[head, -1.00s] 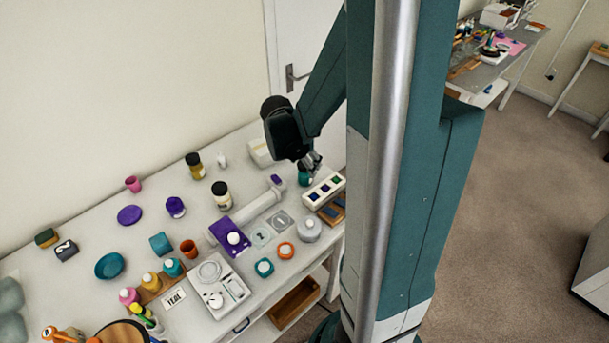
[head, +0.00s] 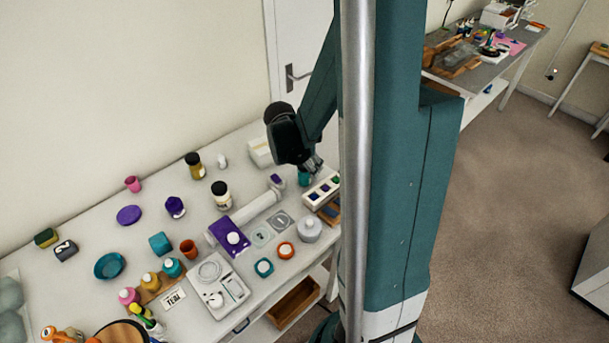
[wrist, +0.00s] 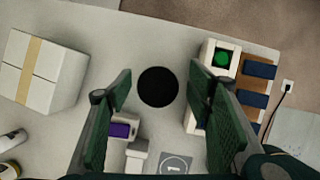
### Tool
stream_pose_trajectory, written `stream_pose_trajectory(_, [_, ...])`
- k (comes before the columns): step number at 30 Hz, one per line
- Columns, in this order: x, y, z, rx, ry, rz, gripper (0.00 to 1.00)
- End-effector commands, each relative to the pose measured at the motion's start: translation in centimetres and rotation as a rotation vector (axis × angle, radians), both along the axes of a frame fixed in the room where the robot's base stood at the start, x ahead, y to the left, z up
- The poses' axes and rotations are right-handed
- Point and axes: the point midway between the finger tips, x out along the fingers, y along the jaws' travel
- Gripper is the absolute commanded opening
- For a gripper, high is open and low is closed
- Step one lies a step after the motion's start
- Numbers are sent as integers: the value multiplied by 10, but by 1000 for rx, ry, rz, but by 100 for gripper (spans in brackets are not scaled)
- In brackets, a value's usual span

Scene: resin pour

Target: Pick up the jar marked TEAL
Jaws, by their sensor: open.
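A jar with a teal body (head: 304,178) stands at the back right of the bench, partly hidden by my gripper (head: 314,163) just above it. In the wrist view a round black lid (wrist: 158,88), apparently this jar's, lies between the two fingers of my gripper (wrist: 165,82). The fingers are open, with gaps on both sides of the lid. No marking on the jar can be read.
A white holder with coloured squares (head: 322,190) stands close right of the jar. A white box with a tan band (wrist: 42,70) is to the left in the wrist view.

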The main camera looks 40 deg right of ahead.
Motion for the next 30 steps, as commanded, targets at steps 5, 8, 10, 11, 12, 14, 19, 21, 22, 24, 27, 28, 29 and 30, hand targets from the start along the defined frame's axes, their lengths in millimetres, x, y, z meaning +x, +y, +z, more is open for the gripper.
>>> stream_pose_trajectory(5, [3, -5, -9, 0, 0, -1, 51])
stream_pose_trajectory(8, [4, -9, -17, 0, 0, -1, 51])
stream_pose_trajectory(10, [5, -11, -22, 0, 0, -1, 51])
stream_pose_trajectory(11, [5, -13, -24, 0, 0, -1, 51])
stream_pose_trajectory(12, [6, -14, -27, 0, 0, -1, 51])
stream_pose_trajectory(14, [6, -16, -32, 0, 0, 0, 51])
stream_pose_trajectory(19, [7, -19, -41, 0, 0, 0, 51])
stream_pose_trajectory(21, [7, -20, -43, 0, 0, 0, 51])
stream_pose_trajectory(22, [7, -20, -44, 0, 0, 0, 51])
stream_pose_trajectory(24, [6, -20, -44, 0, 0, 0, 51])
stream_pose_trajectory(27, [6, -20, -44, 0, 0, 0, 51])
stream_pose_trajectory(28, [6, -20, -44, 0, 0, 0, 51])
stream_pose_trajectory(29, [6, -20, -44, 0, 0, 0, 51])
stream_pose_trajectory(30, [6, -20, -44, 0, 0, 0, 51])
